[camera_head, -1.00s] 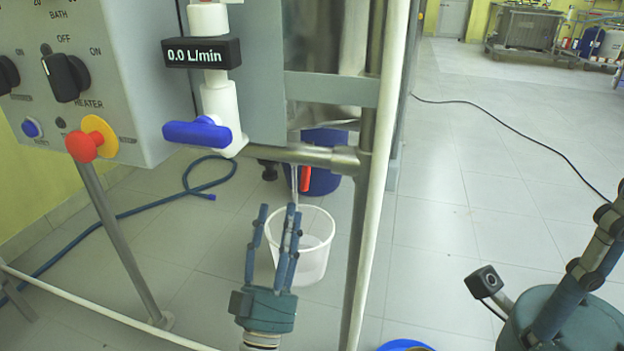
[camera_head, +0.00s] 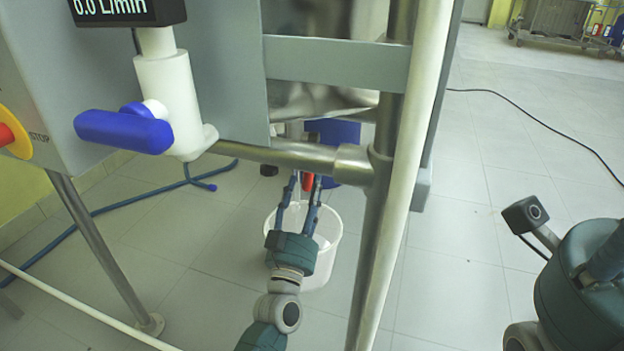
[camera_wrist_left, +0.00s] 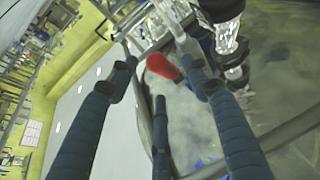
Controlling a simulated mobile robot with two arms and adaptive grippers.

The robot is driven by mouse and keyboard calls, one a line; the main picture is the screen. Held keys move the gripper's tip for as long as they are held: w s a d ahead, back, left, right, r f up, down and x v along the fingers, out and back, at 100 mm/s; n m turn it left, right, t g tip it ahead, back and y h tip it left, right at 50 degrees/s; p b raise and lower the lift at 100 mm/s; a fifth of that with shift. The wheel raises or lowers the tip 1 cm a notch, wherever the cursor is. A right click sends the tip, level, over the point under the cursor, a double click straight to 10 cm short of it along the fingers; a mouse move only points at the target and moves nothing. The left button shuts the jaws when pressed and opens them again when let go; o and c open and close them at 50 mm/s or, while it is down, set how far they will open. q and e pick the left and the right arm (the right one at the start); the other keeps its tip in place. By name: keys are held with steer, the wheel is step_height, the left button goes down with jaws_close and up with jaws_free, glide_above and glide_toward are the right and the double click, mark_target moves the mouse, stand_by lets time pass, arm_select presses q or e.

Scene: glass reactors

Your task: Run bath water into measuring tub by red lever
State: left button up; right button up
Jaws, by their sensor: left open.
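The red lever (camera_head: 308,182) shows under the horizontal pipe in the head view, partly hidden by my left gripper (camera_head: 303,184). In the left wrist view the red lever (camera_wrist_left: 162,66) lies between the spread fingers of my left gripper (camera_wrist_left: 155,55), with its rounded end towards the camera. The fingers are open around it; I cannot tell whether they touch it. The white measuring tub (camera_head: 329,231) stands on the floor beyond and below the gripper, its front partly hidden by it. My right gripper is out of view.
A blue lever valve (camera_head: 124,131) hangs at the left below the flow display (camera_head: 125,8). The steel pipe (camera_head: 275,154) and upright post (camera_head: 375,215) stand close to my left arm. A blue drum (camera_head: 345,136) is behind.

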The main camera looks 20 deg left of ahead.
mark_target(310, 180)
arm_select(q)
steer(key=shift+b+x, duration=0.55)
steer(key=shift+x, duration=1.6)
steer(key=shift+s, duration=0.1)
jaws_close()
